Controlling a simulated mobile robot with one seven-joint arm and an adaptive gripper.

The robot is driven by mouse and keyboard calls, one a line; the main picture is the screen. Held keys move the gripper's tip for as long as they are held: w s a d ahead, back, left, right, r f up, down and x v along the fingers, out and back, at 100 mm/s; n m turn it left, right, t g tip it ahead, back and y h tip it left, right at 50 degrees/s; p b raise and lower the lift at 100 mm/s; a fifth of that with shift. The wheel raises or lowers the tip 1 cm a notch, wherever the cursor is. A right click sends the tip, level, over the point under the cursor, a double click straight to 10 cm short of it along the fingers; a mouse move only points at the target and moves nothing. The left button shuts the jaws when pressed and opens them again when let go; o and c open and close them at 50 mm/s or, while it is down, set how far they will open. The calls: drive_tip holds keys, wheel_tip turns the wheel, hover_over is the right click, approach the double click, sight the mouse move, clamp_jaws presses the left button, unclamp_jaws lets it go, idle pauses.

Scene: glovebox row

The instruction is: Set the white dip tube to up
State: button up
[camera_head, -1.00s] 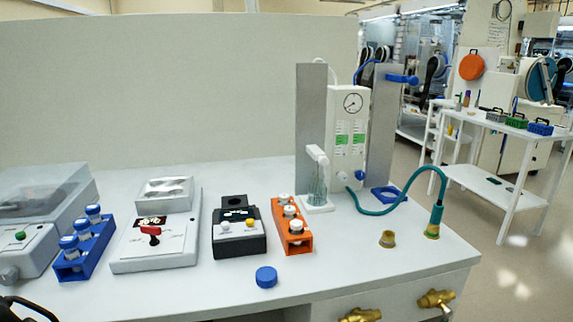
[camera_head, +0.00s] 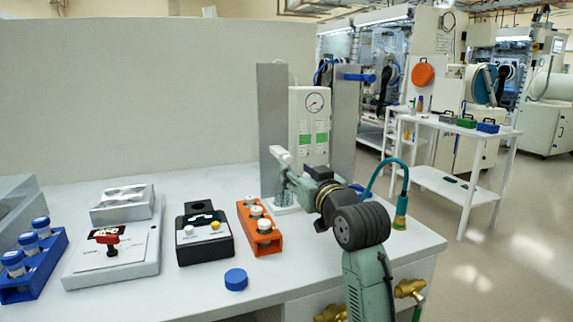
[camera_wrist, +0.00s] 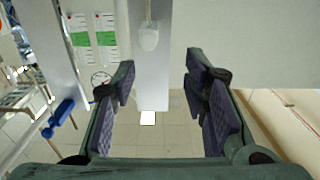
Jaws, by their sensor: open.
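The white dip tube (camera_head: 280,155) shows in the head view as a white head in front of the left grey upright plate. Its lower part and the glass around it are largely hidden by my gripper. In the wrist view, which is turned upside down, the tube's white head (camera_wrist: 148,38) appears against the grey plate, ahead of the fingertips and slightly left of the middle of the gap. My gripper (camera_head: 288,182) reaches toward the tube. Its fingers (camera_wrist: 160,65) are apart with nothing visible held between them.
The white gauge box (camera_head: 312,120) stands between the grey plates, with a blue clamp (camera_head: 360,77) at the right. An orange vial rack (camera_head: 262,240), a black device (camera_head: 204,248) and a blue cap (camera_head: 236,279) are left of my arm. The teal hose (camera_head: 402,180) arches at the right.

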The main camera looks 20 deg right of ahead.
sight(289, 161)
drive_tip(key=w+p, duration=0.1)
drive_tip(key=w, duration=0.2)
drive_tip(key=w+p, duration=0.1)
drive_tip(key=w, duration=0.3)
drive_tip(key=w+d+p, duration=0.1)
drive_tip(key=w, duration=0.2)
drive_tip(key=shift+w+d+f, duration=0.1)
drive_tip(key=shift+w+f, duration=0.05)
drive_tip(key=shift+f, duration=0.05)
clamp_jaws()
idle(0.3)
idle(0.3)
